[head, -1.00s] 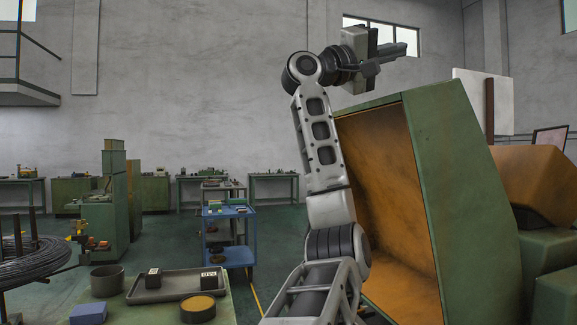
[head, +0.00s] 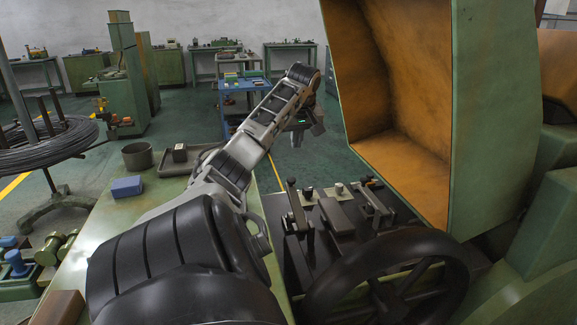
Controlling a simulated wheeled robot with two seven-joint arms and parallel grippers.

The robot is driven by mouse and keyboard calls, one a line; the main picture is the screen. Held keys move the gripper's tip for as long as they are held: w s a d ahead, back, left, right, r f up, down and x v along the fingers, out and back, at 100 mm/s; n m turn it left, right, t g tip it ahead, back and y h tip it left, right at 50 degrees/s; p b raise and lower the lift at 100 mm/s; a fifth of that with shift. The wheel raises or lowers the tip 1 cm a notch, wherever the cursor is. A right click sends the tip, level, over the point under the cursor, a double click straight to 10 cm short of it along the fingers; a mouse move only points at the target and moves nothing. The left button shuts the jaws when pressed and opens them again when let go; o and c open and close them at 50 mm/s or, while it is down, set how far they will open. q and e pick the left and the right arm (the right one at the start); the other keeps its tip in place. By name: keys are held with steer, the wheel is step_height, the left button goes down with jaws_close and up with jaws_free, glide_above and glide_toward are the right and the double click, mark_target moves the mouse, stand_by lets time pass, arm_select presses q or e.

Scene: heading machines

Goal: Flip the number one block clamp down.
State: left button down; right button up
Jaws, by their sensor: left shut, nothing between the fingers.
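Two dark clamps with upright handles stand on the machine's dark bed (head: 325,245): a left clamp (head: 297,210) and a right clamp (head: 374,203). Both look raised, but I cannot tell which is number one. Small light-topped blocks (head: 308,195) sit near them. My left gripper (head: 312,130) is shut and empty, pointing down beyond and above the bed, apart from both clamps. It is small and partly hidden by its own arm. My right gripper is out of view.
A large dark handwheel (head: 390,280) stands in front of the bed. An open green hood (head: 490,130) with an orange inside rises at right. A green table at left holds a blue box (head: 127,187) and a round pot (head: 138,155).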

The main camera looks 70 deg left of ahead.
mark_target(290, 179)
arm_select(q)
steer(key=x, duration=0.9)
steer(key=p+x, duration=0.1)
steer(key=x, duration=0.4)
steer(key=shift+s+d+f, duration=0.15)
steer(key=shift+s+f, duration=0.15)
steer(key=shift+f, duration=0.05)
